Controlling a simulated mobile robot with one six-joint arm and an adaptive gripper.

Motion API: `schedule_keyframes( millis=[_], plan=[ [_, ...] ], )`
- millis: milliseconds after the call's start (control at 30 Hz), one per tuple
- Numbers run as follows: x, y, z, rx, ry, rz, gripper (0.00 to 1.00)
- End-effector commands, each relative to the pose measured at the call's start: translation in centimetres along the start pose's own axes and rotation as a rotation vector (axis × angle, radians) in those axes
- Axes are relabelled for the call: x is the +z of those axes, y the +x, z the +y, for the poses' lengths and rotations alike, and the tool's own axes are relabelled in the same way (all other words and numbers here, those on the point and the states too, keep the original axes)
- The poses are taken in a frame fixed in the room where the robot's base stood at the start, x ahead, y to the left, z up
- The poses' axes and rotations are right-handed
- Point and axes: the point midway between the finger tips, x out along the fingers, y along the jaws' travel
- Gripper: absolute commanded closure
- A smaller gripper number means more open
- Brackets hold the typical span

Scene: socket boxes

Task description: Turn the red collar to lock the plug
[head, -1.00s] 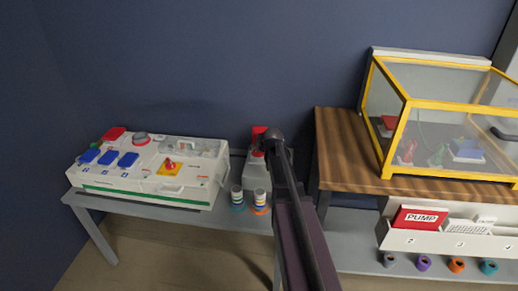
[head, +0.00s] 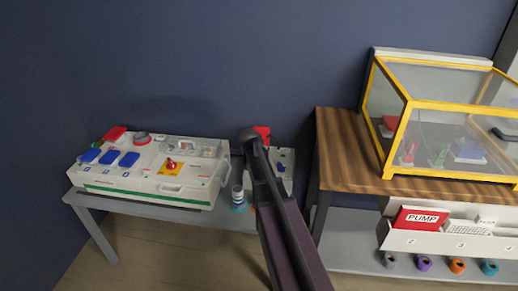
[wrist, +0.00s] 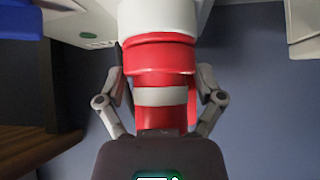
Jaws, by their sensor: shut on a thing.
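The red collar (wrist: 160,57) fills the middle of the wrist view, below a white cylindrical part (wrist: 158,16). A red body with a pale grey band (wrist: 161,97) continues from it toward my palm. My gripper (wrist: 160,80) is shut on the red part, one finger on each side. In the head view my arm hides most of the gripper and the collar. A bit of red (head: 262,133) shows beside the arm's end, above a grey socket box (head: 283,165). Whether the collar is locked cannot be told.
A white control panel (head: 150,195) with blue buttons and a red switch stands left on the grey bench. Striped cylinders (head: 238,196) stand near the bench's front edge. A yellow-framed case (head: 400,130) sits on a wooden table (head: 345,150) at the right.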

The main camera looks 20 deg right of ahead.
Motion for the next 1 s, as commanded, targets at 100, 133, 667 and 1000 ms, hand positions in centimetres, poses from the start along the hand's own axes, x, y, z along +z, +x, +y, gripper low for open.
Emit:
schedule_keyframes(
  millis=[100, 133, 667, 1000],
  plan=[
    [-0.03, 0.07, -0.09, 0.04, 0.042, -0.001, 0.61],
    [-0.03, 0.07, -0.11, 0.048, 0.051, 0.0, 0.61],
    [0.02, 0.05, 0.07, 0.106, 0.112, -0.001, 0.61],
    [0.02, 0.05, 0.07, 0.105, 0.111, -0.001, 0.0]
  ],
)
